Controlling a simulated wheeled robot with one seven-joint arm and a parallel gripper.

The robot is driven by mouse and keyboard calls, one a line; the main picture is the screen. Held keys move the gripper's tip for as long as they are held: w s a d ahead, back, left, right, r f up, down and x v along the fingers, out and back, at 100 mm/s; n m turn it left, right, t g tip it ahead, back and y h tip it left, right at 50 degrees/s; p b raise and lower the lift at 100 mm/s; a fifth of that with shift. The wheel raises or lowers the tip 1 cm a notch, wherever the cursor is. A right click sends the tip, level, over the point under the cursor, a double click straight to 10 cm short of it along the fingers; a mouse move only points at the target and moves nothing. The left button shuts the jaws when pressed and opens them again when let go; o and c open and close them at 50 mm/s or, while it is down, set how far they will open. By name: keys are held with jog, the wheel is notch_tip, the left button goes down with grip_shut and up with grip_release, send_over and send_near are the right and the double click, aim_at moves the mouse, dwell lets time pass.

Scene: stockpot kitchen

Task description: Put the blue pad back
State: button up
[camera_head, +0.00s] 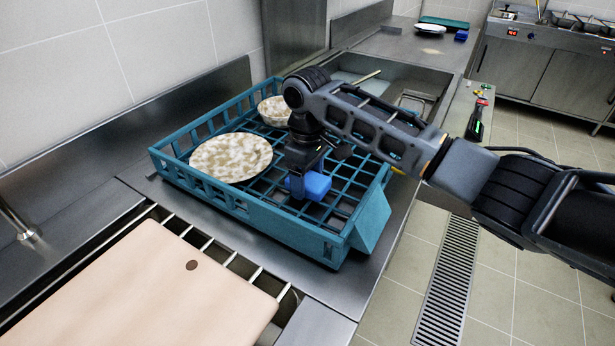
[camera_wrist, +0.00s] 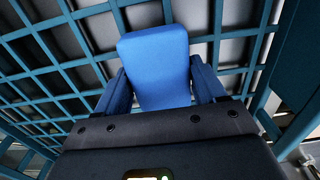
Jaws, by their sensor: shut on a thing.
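The blue pad (camera_head: 313,185) is a small bright blue block. My gripper (camera_head: 303,186) is shut on it and points down inside the teal rack (camera_head: 283,230), right of the speckled plate. In the wrist view the blue pad (camera_wrist: 155,66) sits between the two fingers of my gripper (camera_wrist: 160,88), with the rack's grid (camera_wrist: 60,65) behind it. I cannot tell whether the pad touches the grid.
A speckled plate (camera_head: 230,157) and a speckled bowl (camera_head: 274,111) are in the rack. A pale board (camera_head: 140,290) lies over the near basin. A sink (camera_head: 395,78) is beyond the rack. On the far counter are a plate (camera_head: 430,28) and a small blue item (camera_head: 461,35).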

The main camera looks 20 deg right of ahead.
aim_at(308, 177)
jog(key=shift+f, duration=0.3)
jog(key=o, duration=1)
notch_tip(308, 177, up, 12)
jog(key=b, duration=0.1)
jog(key=shift+r, duration=0.2)
